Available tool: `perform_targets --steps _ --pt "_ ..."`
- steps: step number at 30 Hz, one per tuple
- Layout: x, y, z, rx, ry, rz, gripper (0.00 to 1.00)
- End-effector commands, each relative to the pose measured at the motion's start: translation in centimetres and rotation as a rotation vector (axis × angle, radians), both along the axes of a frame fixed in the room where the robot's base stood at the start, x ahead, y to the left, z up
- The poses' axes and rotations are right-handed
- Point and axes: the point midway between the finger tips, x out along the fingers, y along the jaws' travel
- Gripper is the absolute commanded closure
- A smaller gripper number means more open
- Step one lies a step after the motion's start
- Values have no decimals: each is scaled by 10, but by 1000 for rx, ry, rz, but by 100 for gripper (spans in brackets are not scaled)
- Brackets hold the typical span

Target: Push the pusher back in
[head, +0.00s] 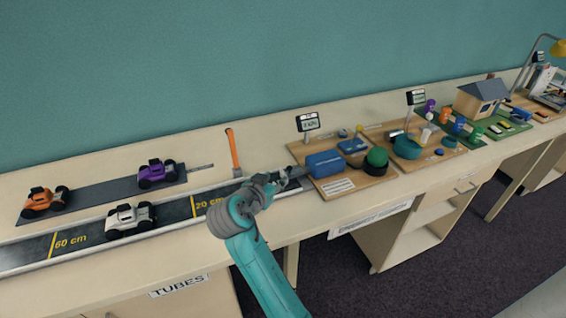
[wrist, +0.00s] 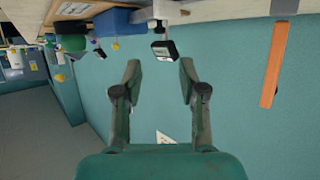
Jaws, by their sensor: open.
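No part is plainly recognisable as the pusher. A blue box (head: 325,163) sits on a wooden board (head: 368,185) near the end of the black track; it also shows in the wrist view (wrist: 108,24). If the pusher is on the box's left side, my gripper hides it in the head view. A green dome (head: 377,157) stands right of the box. My gripper (head: 298,172) is just left of the box, over the track's end. In the wrist view my gripper (wrist: 160,68) has its two fingers apart, with nothing between them. I cannot tell whether it touches the box.
The black track (head: 175,211) holds a white car (head: 130,220). Orange (head: 45,201) and purple (head: 157,173) cars stand on a grey strip behind. An orange upright piece (head: 233,150) and a small display (head: 308,122) stand nearby. More models fill the tables rightward.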

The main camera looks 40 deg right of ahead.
Motion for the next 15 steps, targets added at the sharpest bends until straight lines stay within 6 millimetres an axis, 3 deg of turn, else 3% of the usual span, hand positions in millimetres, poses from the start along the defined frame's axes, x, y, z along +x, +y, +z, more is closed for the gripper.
perform_targets --steps 5,15 --pt "6 -12 -5 2 1 -6 58" --pt "32 -60 -28 0 1 -5 58"
